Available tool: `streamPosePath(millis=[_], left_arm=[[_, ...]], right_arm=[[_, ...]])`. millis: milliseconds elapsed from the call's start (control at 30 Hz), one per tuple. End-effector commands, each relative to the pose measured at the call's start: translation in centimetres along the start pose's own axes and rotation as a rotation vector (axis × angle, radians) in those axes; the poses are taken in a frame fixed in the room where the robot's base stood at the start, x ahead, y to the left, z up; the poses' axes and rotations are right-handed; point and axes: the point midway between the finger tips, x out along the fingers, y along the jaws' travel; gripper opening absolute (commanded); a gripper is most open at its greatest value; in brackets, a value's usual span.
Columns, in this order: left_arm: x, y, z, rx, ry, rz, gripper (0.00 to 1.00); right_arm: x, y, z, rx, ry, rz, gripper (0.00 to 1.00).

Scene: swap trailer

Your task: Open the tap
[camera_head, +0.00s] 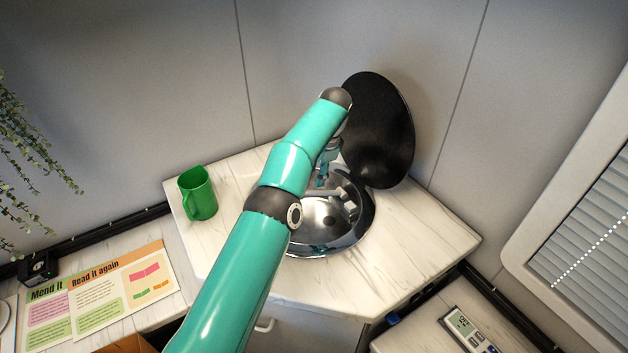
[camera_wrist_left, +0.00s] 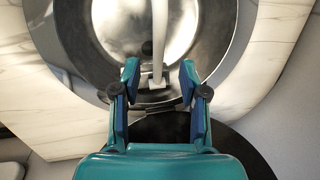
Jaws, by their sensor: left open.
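The tap (camera_wrist_left: 158,42) shows in the left wrist view as a pale, slim spout reaching over the round steel sink (camera_wrist_left: 110,30), with a small block at its base. My left gripper (camera_wrist_left: 157,86) is open, with one finger on each side of the tap's base. I cannot tell whether either finger touches it. In the head view my left arm reaches over the sink (camera_head: 325,238) and hides most of the tap. The left gripper (camera_head: 323,176) shows there only in part, pointing down at the sink's back edge. My right gripper is in neither view.
A round black lid (camera_head: 380,135) stands raised behind the sink against the wall. A green mug (camera_head: 197,193) stands on the counter (camera_head: 420,235) left of the sink. Printed sheets (camera_head: 95,295) lie at the lower left. A small digital device (camera_head: 467,330) lies at the lower right.

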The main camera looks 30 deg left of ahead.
Motion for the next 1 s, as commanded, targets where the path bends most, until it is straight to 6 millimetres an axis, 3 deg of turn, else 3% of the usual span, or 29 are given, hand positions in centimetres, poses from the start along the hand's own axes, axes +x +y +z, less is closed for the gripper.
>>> streamPosePath(millis=[433,667,767,867,1000], left_arm=[[-0.8,0.1,0.0,0.000,0.000,0.001,0.42],[-0.8,1.7,-1.4,0.031,0.013,0.008,0.03],[-0.8,4.2,-3.1,0.071,0.032,0.020,0.00],[-0.8,8.4,-5.2,0.125,0.059,0.041,0.00],[-0.7,16.5,-7.3,0.209,0.102,0.087,0.00]], right_arm=[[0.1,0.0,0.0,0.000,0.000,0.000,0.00],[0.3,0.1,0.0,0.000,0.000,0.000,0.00],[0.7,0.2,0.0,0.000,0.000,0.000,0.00],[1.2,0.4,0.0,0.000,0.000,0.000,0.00],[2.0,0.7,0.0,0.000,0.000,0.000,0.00]])
